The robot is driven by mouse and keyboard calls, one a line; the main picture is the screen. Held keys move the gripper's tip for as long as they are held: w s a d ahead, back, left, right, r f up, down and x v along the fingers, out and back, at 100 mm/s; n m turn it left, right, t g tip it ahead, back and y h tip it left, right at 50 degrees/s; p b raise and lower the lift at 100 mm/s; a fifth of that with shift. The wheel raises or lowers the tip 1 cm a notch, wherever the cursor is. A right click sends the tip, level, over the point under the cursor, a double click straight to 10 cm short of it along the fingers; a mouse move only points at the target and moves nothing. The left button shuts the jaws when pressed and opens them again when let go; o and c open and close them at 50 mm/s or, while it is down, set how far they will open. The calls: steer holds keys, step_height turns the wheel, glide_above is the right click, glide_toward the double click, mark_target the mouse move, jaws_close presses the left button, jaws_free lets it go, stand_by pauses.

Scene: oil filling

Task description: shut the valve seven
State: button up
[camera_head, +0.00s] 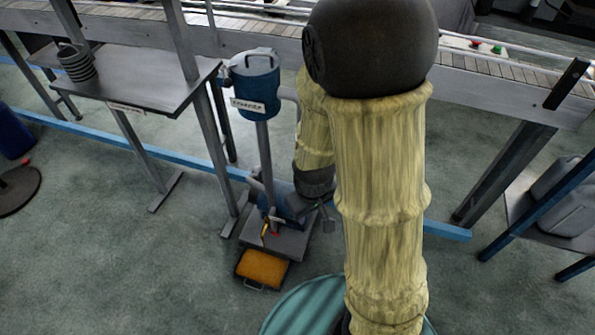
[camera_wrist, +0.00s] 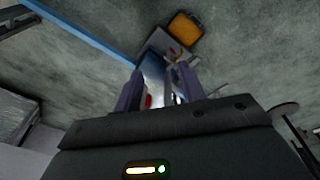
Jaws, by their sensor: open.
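A blue tank (camera_head: 255,85) with a white label stands on a grey post above a dark base plate (camera_head: 290,244). Low on this stand are blue pump parts and small red and yellow handle-like parts (camera_head: 265,231). No number seven is readable, so I cannot tell which part is valve seven. My gripper (camera_head: 318,214) is just right of the low stand parts, its fingers apart. In the wrist view my gripper (camera_wrist: 160,88) shows two fingers with a gap. A red part (camera_wrist: 148,101) and blue surfaces show in the gap; contact cannot be told.
An orange-topped tray (camera_head: 262,268) lies on the floor in front of the base plate. A blue floor rail (camera_head: 155,152) runs behind. A grey table (camera_head: 145,75) stands left, and a conveyor (camera_head: 480,75) crosses the back. Open floor lies at the front left.

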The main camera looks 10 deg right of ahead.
step_height(320, 180, up, 8)
steer(key=s+d+m+t, duration=0.1)
steer(key=d+m, duration=0.1)
steer(key=m, duration=0.1)
steer(key=shift+s+d+m, duration=0.15)
steer(key=shift+s+m, duration=0.1)
steer(key=shift+m, duration=0.15)
steer(key=shift+w+d, duration=0.1)
steer(key=shift+c, duration=0.5)
